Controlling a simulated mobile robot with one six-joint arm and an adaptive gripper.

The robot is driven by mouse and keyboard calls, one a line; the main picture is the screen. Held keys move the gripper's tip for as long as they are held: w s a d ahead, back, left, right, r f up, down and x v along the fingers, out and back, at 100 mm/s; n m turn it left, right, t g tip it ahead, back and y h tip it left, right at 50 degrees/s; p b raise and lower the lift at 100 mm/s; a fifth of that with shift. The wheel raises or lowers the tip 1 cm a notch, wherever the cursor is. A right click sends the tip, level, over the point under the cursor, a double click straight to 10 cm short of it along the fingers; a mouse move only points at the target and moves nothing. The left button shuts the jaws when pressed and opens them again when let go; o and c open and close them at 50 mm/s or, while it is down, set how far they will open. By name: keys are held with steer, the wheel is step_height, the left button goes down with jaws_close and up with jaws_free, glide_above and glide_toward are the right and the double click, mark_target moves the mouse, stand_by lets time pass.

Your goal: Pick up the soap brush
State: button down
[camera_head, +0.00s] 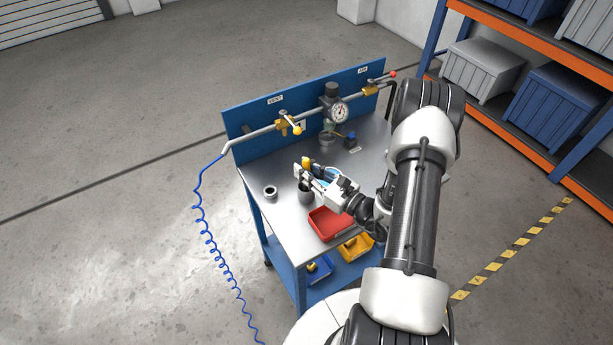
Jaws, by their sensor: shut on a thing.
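My gripper (303,169) is over the steel table top of the blue cart. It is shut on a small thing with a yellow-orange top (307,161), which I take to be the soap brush. The brush's lower part is hidden or too small to make out. A dark grey cup (306,196) stands on the table just below the fingers. I cannot tell whether the brush is still inside the cup.
A red tray (330,224) lies at the table's front, and a small dark ring (270,192) lies at the left. A pipe with yellow valves (289,126) and a gauge (338,112) runs along the blue back panel. Shelves (520,50) stand at the right.

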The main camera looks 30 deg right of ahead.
step_height(320, 180, up, 16)
steer(key=p, duration=0.3)
steer(key=shift+p, duration=0.3)
steer(key=shift+f, duration=0.15)
stand_by(1.1)
